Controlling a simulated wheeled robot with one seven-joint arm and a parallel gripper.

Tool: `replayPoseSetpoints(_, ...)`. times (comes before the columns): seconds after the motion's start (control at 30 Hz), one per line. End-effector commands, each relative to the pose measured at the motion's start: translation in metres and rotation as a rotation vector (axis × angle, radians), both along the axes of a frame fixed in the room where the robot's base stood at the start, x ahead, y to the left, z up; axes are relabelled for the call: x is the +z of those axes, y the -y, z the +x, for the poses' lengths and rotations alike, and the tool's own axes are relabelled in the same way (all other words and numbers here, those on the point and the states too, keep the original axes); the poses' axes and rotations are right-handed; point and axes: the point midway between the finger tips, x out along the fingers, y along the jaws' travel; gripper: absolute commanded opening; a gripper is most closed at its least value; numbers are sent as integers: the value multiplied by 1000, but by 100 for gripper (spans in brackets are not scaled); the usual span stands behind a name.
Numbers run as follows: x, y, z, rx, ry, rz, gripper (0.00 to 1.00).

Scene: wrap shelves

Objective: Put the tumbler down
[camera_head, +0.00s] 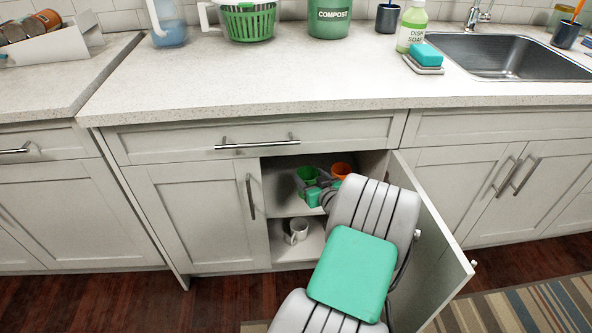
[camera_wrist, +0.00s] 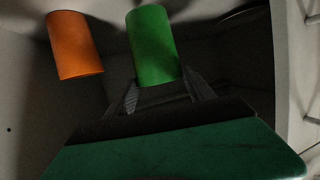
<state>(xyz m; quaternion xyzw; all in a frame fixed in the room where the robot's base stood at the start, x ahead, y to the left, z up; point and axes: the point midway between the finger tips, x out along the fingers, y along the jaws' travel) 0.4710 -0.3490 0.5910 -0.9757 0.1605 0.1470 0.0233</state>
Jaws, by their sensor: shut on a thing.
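A green tumbler (camera_head: 308,174) is inside the open lower cabinet, at the level of its upper shelf (camera_head: 281,205). In the wrist view the green tumbler (camera_wrist: 152,45) is between the two fingers of my gripper (camera_wrist: 165,85), which is shut on it. My gripper (camera_head: 316,192) also shows in the head view, reaching into the cabinet. I cannot tell whether the tumbler's base touches the shelf. An orange tumbler (camera_head: 341,170) stands beside it, to the right in the head view. In the wrist view the orange tumbler (camera_wrist: 75,45) is to the left, with a gap between them.
A white mug (camera_head: 298,230) sits on the lower shelf. The cabinet door (camera_head: 436,245) is swung open to the right, close beside my arm. A closed door (camera_head: 203,210) is on the left. The counter (camera_head: 230,80) above holds a green basket (camera_head: 248,21) and dish soap (camera_head: 411,27).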

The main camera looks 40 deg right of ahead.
Motion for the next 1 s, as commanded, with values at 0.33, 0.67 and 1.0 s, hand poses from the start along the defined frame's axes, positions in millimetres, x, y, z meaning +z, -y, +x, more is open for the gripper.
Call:
replayPoseSetpoints(0.33,-3,27,75,-3,-1,-1,2)
replayPoseSetpoints(0.67,-35,28,76,-5,1,-1,2)
replayPoseSetpoints(1.0,-36,28,75,-5,-1,0,76)
